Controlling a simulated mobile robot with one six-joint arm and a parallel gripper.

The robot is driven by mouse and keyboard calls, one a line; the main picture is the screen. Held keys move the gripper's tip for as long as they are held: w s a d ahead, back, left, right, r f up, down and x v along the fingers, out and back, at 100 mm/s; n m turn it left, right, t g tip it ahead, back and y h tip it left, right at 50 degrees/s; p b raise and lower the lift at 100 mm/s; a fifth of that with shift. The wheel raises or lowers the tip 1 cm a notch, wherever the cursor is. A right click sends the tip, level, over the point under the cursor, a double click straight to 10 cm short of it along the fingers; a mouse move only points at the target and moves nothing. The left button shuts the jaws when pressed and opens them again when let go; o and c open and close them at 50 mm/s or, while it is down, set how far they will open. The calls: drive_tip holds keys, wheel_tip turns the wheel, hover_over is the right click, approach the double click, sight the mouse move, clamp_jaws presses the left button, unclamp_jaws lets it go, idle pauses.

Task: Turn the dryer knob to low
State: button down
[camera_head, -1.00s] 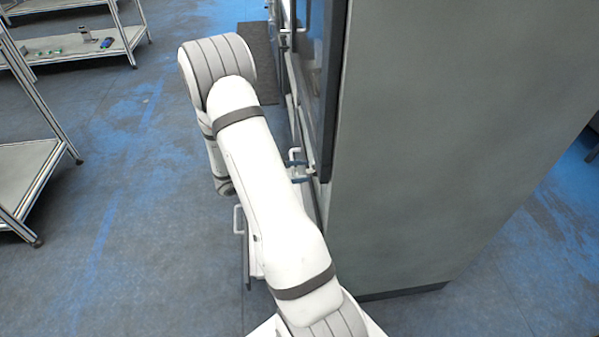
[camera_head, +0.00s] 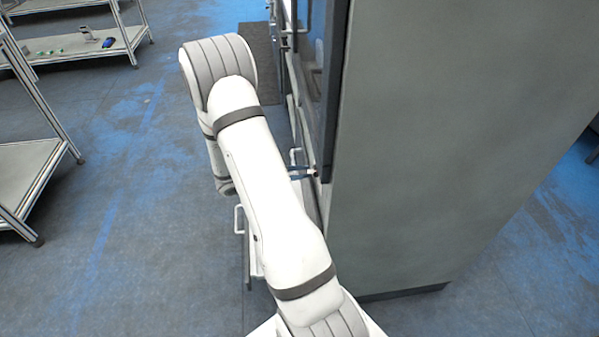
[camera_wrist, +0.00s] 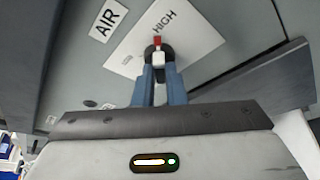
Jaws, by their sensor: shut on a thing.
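The dryer knob (camera_wrist: 158,58) shows in the wrist view as a dark round base with a light grip and a red mark at its upper end. It sits on a tilted white label (camera_wrist: 190,45) with HIGH printed above it and fainter, smaller lettering to its left. My gripper (camera_wrist: 159,70) is shut on the knob, one blue finger on each side. The fingers hide part of the knob's lower side. In the head view my gripper (camera_head: 303,172) reaches the front of the tall grey cabinet (camera_head: 430,150), and the knob's setting cannot be read there.
An AIR label (camera_wrist: 108,19) is on the panel left of the knob. White handles, one of them (camera_head: 238,219) beside my arm, stick out from the cabinet front. Metal shelves (camera_head: 75,45) stand at the left, with open blue-grey floor (camera_head: 110,200) between.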

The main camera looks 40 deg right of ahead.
drive_tip(key=shift+d+r, duration=0.1)
drive_tip(key=shift+r, duration=0.05)
drive_tip(key=n+g+y+p, duration=0.1)
drive_tip(key=n+g+p, duration=0.1)
drive_tip(key=n+p, duration=0.1)
drive_tip(key=w+n+g+y+p, duration=0.1)
drive_tip(key=n+g+p, duration=0.1)
drive_tip(key=n, duration=0.3)
drive_tip(key=d+n+g+y+p, duration=0.1)
drive_tip(key=n+g+y+p, duration=0.1)
drive_tip(key=n+g+p, duration=0.1)
drive_tip(key=shift+w+n+p, duration=0.3)
drive_tip(key=shift+n+p, duration=0.2)
drive_tip(key=shift+p, duration=0.1)
idle(0.6)
drive_tip(key=c, duration=1.5)
unclamp_jaws()
